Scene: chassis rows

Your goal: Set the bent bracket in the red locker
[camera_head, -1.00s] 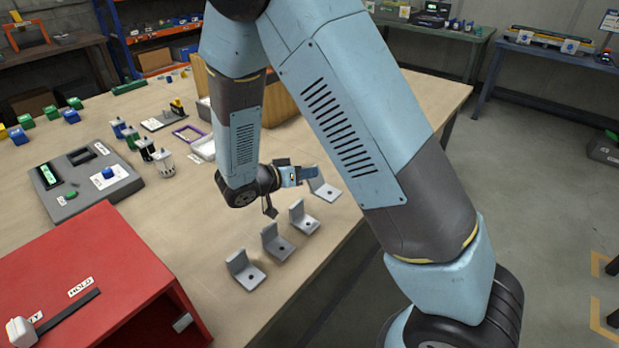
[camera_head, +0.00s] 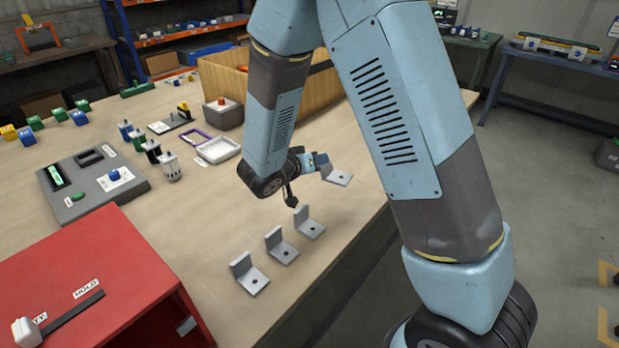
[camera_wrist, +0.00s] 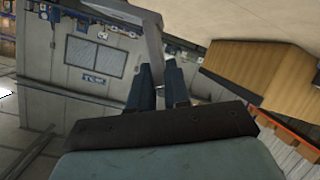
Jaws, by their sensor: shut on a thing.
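The bent bracket (camera_head: 337,176) is a grey L-shaped piece with a hole, at the right edge of the workbench in the head view. My gripper (camera_head: 318,166) is shut on it and appears to hold it a little above the bench. In the wrist view, my dark fingers (camera_wrist: 160,88) close on a grey plate (camera_wrist: 151,40) of it. The red locker (camera_head: 95,265) stands at the lower left of the head view, apart from my gripper. Its dark opening faces the lower right and shows a small grey piece (camera_head: 186,325); most of its inside is hidden.
Three similar brackets (camera_head: 282,246) stand in a row between my gripper and the locker. A grey control box (camera_head: 92,183), capped cylinders (camera_head: 171,167), a white tray (camera_head: 219,150) and a wooden bin (camera_head: 232,80) are farther back.

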